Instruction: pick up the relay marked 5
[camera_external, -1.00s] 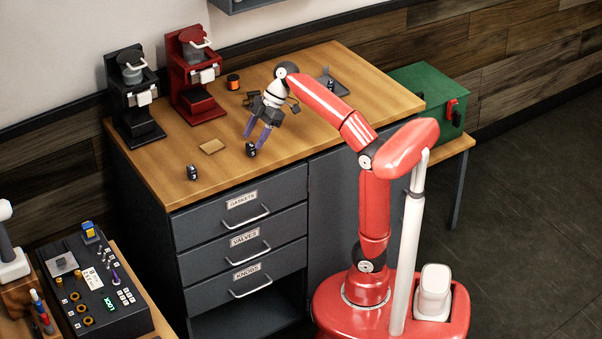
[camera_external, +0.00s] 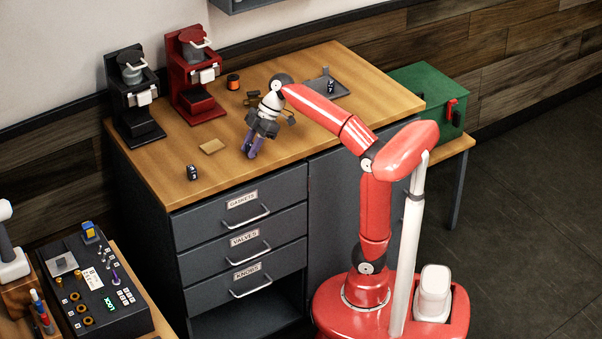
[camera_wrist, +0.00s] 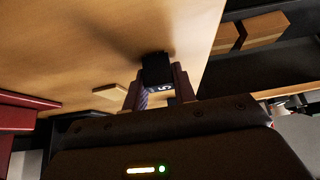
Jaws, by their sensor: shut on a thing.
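My gripper (camera_external: 250,150) is low over the front part of the wooden worktop, its purple fingers pointing down. In the wrist view my gripper (camera_wrist: 158,88) is shut on a small black relay (camera_wrist: 155,68) that carries a white mark, which looks like a 5. The held relay is mostly hidden by the fingers in the external view. Another small black relay (camera_external: 193,173) stands on the worktop near the left front edge; its mark is too small to read. A further small dark piece (camera_external: 331,87) is by the grey tray at the back right.
The worktop (camera_external: 225,178) has a tan pad (camera_external: 212,146), an orange-and-black spool (camera_external: 233,82) and a grey tray (camera_external: 350,92). Black (camera_external: 137,105) and red (camera_external: 192,85) brewers stand at the back left. A green box (camera_external: 425,90) is at the right. A control panel (camera_external: 95,285) is at the lower left.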

